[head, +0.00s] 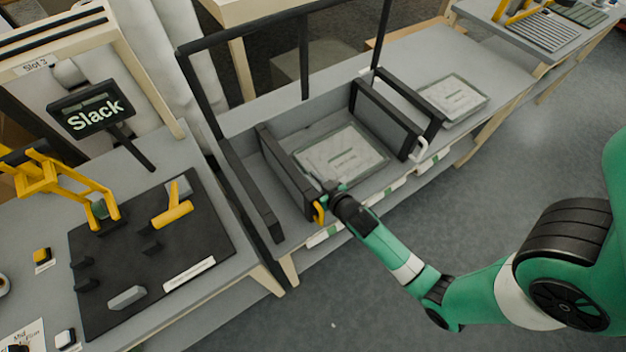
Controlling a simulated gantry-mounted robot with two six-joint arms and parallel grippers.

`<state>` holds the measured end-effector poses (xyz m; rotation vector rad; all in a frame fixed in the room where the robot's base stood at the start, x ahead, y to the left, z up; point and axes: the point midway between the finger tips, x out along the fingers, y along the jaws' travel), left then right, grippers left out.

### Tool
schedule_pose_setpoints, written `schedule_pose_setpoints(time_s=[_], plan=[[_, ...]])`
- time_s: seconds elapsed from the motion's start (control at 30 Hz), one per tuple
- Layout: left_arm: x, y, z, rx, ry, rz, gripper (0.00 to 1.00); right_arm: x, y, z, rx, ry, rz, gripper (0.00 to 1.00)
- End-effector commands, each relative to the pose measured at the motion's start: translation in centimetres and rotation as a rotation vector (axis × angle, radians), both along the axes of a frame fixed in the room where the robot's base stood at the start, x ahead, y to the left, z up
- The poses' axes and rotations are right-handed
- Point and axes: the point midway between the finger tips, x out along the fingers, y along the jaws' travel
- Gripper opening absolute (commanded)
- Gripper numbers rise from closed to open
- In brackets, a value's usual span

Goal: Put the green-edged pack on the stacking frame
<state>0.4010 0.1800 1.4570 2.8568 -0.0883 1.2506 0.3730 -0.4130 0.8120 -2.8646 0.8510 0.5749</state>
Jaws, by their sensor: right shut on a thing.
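A flat, pale pack (343,152) with a thin greenish edge lies between two dark side panels of the black stacking frame (284,172). My right gripper (332,187) reaches in from the front right and is shut on the near left edge of this pack. The fingers are small here and partly hide that edge. A yellow handle (319,212) on the left panel is close beside the gripper. Whether the pack rests fully on the surface beneath it cannot be told. My left gripper is not in view.
A similar pack (453,98) lies on the grey bench right of the frame. A white handle (418,150) juts from the right panel. Tall black bars (304,58) stand behind.

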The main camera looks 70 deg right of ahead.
Motion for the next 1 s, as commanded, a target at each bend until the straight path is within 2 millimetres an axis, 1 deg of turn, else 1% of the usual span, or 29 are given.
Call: schedule_pose_setpoints(time_s=[0.1, 0.2, 0.23, 0.3, 0.4, 0.63, 0.73, 0.87, 1.0], plan=[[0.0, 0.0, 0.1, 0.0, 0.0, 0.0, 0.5, 0.0, 0.0, 0.2, -0.001, -0.001, 0.0, 0.0], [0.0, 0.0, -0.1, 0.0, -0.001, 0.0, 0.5, 0.0, 0.0, -0.1, 0.0, 0.0, 0.0, 0.0], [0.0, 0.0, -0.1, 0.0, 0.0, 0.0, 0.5, 0.0, 0.0, -0.2, 0.0, 0.0, 0.0, 0.16], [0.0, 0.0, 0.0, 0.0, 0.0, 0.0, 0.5, 0.0, 0.0, -0.1, 0.0, 0.0, 0.0, 0.29], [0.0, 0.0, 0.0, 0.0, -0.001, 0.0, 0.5, 0.0, 0.0, -0.1, 0.0, 0.0, 0.0, 0.44], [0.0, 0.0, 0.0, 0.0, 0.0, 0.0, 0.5, 0.0, 0.0, -0.1, 0.001, 0.001, 0.0, 0.44], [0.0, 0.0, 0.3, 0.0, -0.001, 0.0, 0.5, -0.1, 0.1, 0.3, 0.001, 0.001, 0.0, 0.44], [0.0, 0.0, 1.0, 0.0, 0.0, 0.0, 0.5, -1.5, 1.0, 1.0, 0.002, 0.002, 0.001, 0.44], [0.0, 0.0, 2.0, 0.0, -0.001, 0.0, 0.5, -4.1, 2.7, 2.4, 0.002, 0.005, 0.002, 0.44]])
